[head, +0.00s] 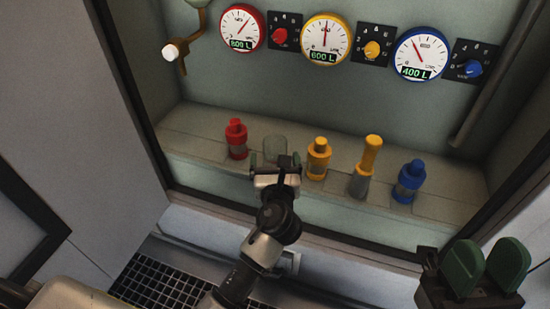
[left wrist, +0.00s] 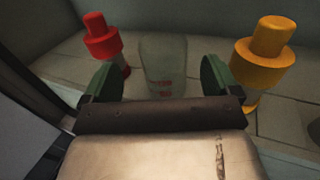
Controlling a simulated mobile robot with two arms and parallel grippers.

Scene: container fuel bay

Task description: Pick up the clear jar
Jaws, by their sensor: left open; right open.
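The clear jar (head: 275,146) stands upright on the ledge between a red-capped bottle and a yellow-capped bottle. It also shows in the left wrist view (left wrist: 163,62), see-through with faint red marks low on its side. My left gripper (head: 275,163) is open in front of the jar. In the left wrist view its green fingers (left wrist: 160,80) appear to either side of the jar's lower part; I cannot tell whether they reach around it. My right gripper (head: 486,264) is open and empty at the lower right, away from the ledge.
On the ledge (head: 195,125) stand the red bottle (head: 236,139), the yellow bottle (head: 317,158), a yellow-handled tool (head: 366,166) and the blue bottle (head: 409,181). The red and yellow bottles flank my left fingers closely. Gauges (head: 325,39) and dials line the back wall.

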